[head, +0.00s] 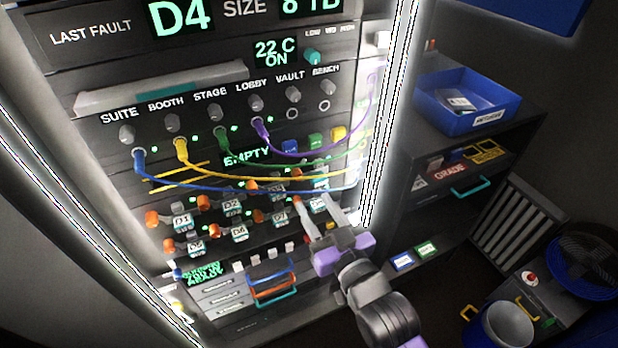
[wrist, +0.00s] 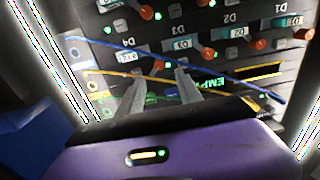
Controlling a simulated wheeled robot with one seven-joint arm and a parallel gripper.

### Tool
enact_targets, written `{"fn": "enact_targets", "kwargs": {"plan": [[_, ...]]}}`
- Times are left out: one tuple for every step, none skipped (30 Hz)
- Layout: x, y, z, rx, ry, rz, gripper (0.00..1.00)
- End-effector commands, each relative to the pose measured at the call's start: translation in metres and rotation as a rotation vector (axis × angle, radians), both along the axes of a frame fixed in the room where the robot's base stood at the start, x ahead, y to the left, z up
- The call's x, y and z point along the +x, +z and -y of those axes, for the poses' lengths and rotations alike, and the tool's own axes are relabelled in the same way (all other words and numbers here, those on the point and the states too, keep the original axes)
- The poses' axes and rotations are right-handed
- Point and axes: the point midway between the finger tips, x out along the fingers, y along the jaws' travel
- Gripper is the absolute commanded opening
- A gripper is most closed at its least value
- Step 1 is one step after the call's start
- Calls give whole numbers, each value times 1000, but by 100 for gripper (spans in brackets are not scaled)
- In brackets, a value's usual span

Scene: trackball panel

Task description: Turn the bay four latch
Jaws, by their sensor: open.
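The bay four latch is an orange knob (head: 297,199) beside the D4 drive carrier (head: 318,203) in the rack. In the wrist view, where the labels appear upside down, the latch (wrist: 158,65) shows beside the D4 carrier (wrist: 128,57). My gripper (head: 313,212) is at the right end of the drive bays in the head view and partly covers that area. In the wrist view its fingers (wrist: 160,76) are apart, with the latch just beyond and between their tips. Nothing is held. I cannot tell whether a finger touches the latch.
Neighbouring carriers with similar orange latches, such as D3 (wrist: 183,43) and D2 (head: 232,206), sit close by. Blue (head: 250,187), yellow and other cables droop across the panel above the bays. A bright rack edge (head: 385,130) stands right; shelves with a blue bin (head: 466,122) lie beyond.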

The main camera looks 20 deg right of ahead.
Motion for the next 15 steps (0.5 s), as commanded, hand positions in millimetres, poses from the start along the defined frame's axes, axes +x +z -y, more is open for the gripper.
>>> {"fn": "enact_targets", "kwargs": {"plan": [[4,0,0,1,-1,-2,42],[7,0,0,1,-1,-3,42],[12,1,0,1,0,-1,42],[16,1,0,1,0,-1,42],[20,1,0,1,0,-1,42],[27,2,0,1,0,0,42],[32,2,0,1,0,-1,42],[36,2,0,1,0,0,42],[43,2,0,1,0,-1,42],[47,2,0,1,0,0,42],[51,2,0,1,0,0,42],[56,1,0,1,0,-1,42],[60,1,0,1,0,-1,42],[63,1,0,1,0,-1,42],[66,1,0,1,0,-2,42]]}}
